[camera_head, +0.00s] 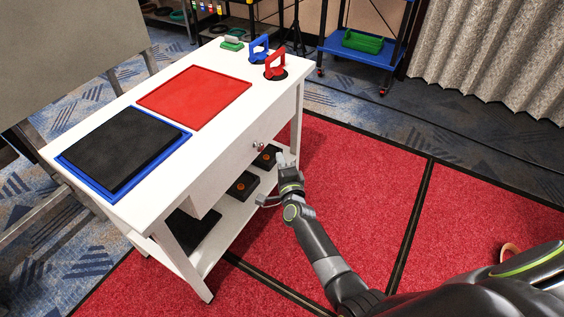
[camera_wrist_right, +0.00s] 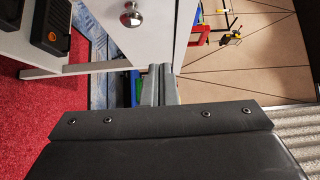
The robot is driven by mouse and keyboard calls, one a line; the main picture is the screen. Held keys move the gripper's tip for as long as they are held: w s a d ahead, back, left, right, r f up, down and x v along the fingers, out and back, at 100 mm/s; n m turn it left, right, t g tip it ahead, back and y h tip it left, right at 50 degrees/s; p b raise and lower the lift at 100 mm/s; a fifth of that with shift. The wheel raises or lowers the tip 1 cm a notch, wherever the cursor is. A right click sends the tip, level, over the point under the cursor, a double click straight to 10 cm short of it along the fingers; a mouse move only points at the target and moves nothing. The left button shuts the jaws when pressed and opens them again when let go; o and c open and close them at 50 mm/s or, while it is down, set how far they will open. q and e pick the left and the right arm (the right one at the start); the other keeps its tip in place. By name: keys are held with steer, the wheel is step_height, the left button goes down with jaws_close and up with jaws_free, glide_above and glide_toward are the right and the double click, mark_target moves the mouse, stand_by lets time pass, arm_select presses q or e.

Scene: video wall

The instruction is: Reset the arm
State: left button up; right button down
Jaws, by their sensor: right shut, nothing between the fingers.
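My right arm reaches in from the lower right of the head view. Its gripper (camera_head: 281,158) is beside the right side of a white table (camera_head: 196,170), close to the round metal drawer knob (camera_head: 258,146), and looks apart from it. In the right wrist view the two grey fingers (camera_wrist_right: 160,84) are together with nothing between them. The knob (camera_wrist_right: 131,16) shows up and to the left of the fingers there, on the white drawer front (camera_wrist_right: 150,45). My left gripper is in neither view.
A black panel on a blue base (camera_head: 178,139), a red panel (camera_head: 195,96), and blue (camera_head: 259,47) and red (camera_head: 275,63) handled suction cups are on the tabletop. Black devices (camera_head: 241,185) sit on its lower shelf.

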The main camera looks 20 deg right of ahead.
steer(key=s+d+f+n+g+p, duration=0.2)
steer(key=s+f+n+g, duration=0.15)
steer(key=s+f, duration=0.45)
steer(key=s+d+f+n+g+y+p, duration=0.15)
steer(key=s+f+n, duration=0.25)
steer(key=s+f, duration=0.4)
steer(key=s+d+f+n+g+h+p, duration=0.1)
steer(key=s+f+n+g, duration=0.25)
steer(key=s+f, duration=0.45)
steer(key=s+d+f+n+g+p, duration=0.1)
steer(key=s+d+f+n+g, duration=0.1)
steer(key=s, duration=0.8)
steer(key=s+d+f+n+g+p, duration=0.1)
steer(key=s+d+f+n+g, duration=0.1)
steer(key=s, duration=0.9)
steer(key=s+d+f+n+g+p, duration=0.1)
steer(key=s+d+f+n+g, duration=0.1)
steer(key=s, duration=0.9)
step_height(320, 180, down, 2)
steer(key=shift+d+f+n+g+p, duration=0.25)
steer(key=shift+n+g, duration=0.45)
steer(key=shift+g, duration=0.45)
